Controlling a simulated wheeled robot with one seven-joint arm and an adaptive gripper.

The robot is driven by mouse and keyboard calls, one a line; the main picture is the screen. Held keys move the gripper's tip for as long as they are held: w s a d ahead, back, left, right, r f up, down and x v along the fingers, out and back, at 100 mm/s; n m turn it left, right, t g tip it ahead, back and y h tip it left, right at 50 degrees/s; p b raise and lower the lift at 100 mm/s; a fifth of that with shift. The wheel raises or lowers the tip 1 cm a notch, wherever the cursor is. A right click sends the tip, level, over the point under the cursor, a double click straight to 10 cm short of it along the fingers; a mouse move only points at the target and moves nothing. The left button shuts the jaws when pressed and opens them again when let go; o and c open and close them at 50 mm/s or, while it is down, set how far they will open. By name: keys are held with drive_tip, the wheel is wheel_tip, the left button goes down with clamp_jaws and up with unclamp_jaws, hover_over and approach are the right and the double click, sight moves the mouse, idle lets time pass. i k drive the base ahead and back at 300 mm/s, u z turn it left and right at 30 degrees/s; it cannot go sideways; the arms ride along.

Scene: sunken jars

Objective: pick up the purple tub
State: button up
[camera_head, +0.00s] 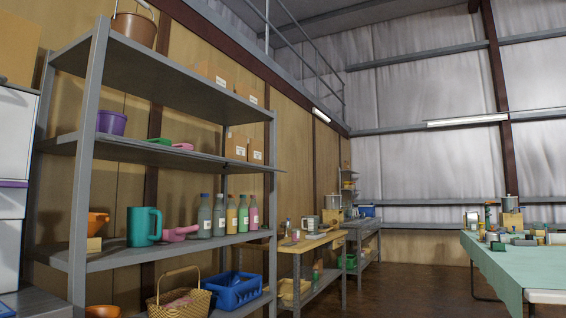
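The purple tub (112,122) stands upright on the upper-middle shelf of the grey metal rack at the left. It is near the shelf's left end, just right of the front upright. Its rim faces up and its contents are hidden from this low angle. My gripper is not in view.
The grey shelf (200,157) also holds green and pink scoops (182,146) and boxes (236,147). Below are a teal jug (144,226), several bottles, a wicker basket (180,294) and a blue crate (234,290). A cloth-covered table (515,266) stands right; floor between looks clear.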

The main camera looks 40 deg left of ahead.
sight(108, 122)
drive_tip(key=u, duration=0.05)
drive_tip(key=i, duration=0.75)
drive_tip(key=u, duration=0.8)
drive_tip(key=i, duration=1.3)
drive_tip(key=u, duration=1.35)
drive_tip(key=i, duration=0.4)
drive_tip(key=z, duration=1.85)
drive_tip(key=k, duration=0.95)
drive_tip(key=u, duration=1.6)
drive_tip(key=i, duration=0.5)
